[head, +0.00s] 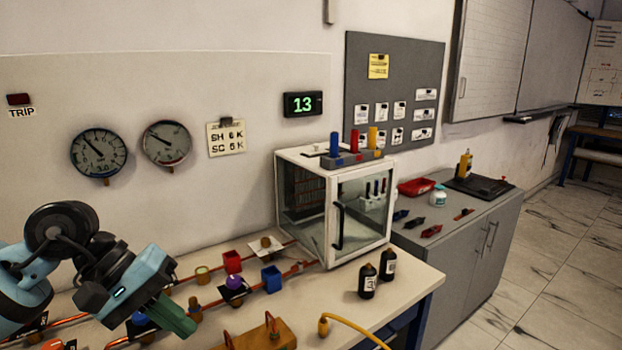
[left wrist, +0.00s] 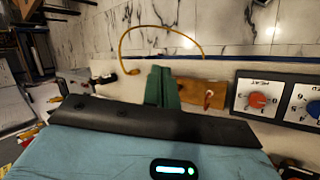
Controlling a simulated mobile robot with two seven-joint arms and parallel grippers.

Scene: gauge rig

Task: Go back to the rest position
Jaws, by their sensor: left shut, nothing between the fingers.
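My left gripper (head: 176,318) has green fingers and a blue wrist. It hangs at the lower left of the head view, above the left part of the bench (head: 335,293). Its fingers are together with nothing between them. My right gripper does not show in either view.
A glass-fronted cabinet (head: 359,215) stands on the bench, with two dark bottles (head: 368,281) before it. Two gauges (head: 99,153) hang on the wall. The floor at right is clear.

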